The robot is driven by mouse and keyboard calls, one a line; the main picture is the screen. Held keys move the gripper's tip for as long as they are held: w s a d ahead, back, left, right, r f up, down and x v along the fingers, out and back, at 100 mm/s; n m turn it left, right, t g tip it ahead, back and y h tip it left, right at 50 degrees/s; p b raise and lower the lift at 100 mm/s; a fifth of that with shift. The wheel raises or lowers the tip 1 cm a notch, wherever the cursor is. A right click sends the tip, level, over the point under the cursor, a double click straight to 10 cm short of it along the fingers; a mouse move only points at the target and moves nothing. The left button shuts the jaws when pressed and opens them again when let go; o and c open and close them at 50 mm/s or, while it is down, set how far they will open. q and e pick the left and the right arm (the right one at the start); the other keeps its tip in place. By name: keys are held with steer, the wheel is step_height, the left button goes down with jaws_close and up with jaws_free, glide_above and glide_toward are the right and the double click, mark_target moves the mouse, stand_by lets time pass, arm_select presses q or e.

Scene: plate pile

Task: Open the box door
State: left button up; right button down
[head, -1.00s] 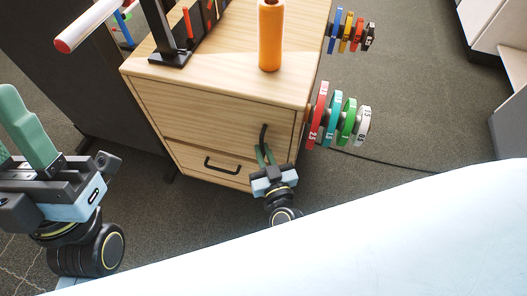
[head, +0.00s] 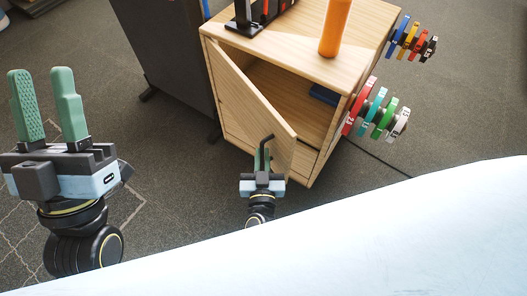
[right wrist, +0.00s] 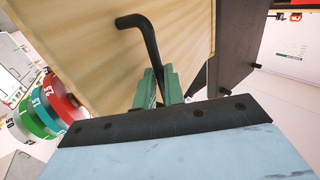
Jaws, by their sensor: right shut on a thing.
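The wooden box (head: 212,53) stands in the middle of the head view with its door (head: 247,92) swung partly open. The door is hinged on the left, and its free right edge stands out from the box front. A black handle (head: 265,143) is near that edge; it also shows in the right wrist view (right wrist: 151,40). My right gripper (head: 262,160) is at the handle, its green fingers (right wrist: 158,88) shut on it. Part of the grip is hidden. My left gripper (head: 48,105) is open and empty at the far left, away from the box.
An orange cylinder (head: 335,28) and a black rack (head: 245,22) stand on the box top. Coloured weight plates (head: 375,110) stick out from its right side. A dark blue thing (head: 324,95) lies inside. A dark panel (head: 165,55) stands left of the box. Floor before the door is clear.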

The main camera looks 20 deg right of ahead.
steer(key=shift+w+a+r, duration=0.1)
steer(key=shift+w, duration=0.15)
steer(key=c, duration=1.5)
jaws_free()
steer(key=shift+w, duration=0.1)
